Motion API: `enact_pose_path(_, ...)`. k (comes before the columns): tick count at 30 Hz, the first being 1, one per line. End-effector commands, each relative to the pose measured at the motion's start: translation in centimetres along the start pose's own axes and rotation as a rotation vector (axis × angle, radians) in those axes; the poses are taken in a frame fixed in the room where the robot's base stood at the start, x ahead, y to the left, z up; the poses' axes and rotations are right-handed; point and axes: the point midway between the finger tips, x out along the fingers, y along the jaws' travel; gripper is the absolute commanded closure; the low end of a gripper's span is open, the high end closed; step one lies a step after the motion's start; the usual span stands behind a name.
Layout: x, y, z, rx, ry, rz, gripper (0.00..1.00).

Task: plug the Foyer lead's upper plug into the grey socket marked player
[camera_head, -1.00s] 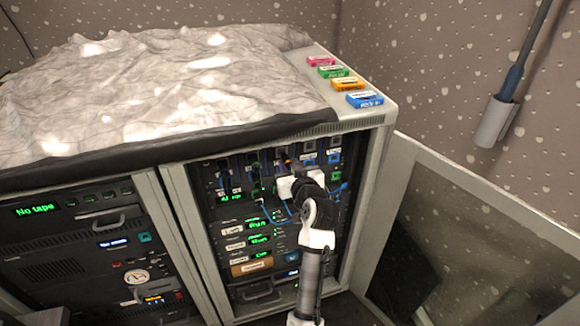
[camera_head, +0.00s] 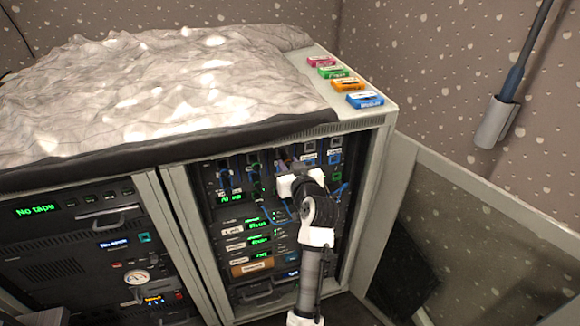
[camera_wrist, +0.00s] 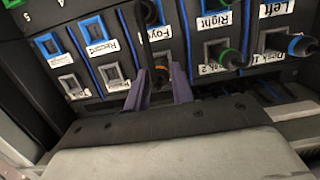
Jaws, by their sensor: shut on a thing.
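My gripper (camera_wrist: 160,88) is shut on the Foyer lead's upper plug (camera_wrist: 161,71), a dark plug with an orange ring, between its purple fingers. In the head view my gripper (camera_head: 292,180) is close against the front of the patch panel. The lead runs from this plug to a dark plug (camera_wrist: 150,12) at the socket labelled Foyer. Whether the held plug's tip sits in a socket is hidden. Beside it, one column over, is an empty grey socket (camera_wrist: 107,72), apparently the one marked player; its label is blurred. It also shows in the head view (camera_head: 310,146).
Another empty grey socket (camera_wrist: 71,87) and the blue-framed Record socket (camera_wrist: 93,28) are nearby. A green-ringed plug (camera_wrist: 229,58) and a blue-ringed plug (camera_wrist: 302,45) stick out in neighbouring columns. An open cabinet door (camera_head: 480,220) stands to the right.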

Motion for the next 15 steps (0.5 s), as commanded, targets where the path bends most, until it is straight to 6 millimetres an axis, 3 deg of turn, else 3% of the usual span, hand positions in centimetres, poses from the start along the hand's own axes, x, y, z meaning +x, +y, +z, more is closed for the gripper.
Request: enact_pose_path(15, 0.79, -0.02, -0.21, 0.000, 0.002, 0.000, 1.00)
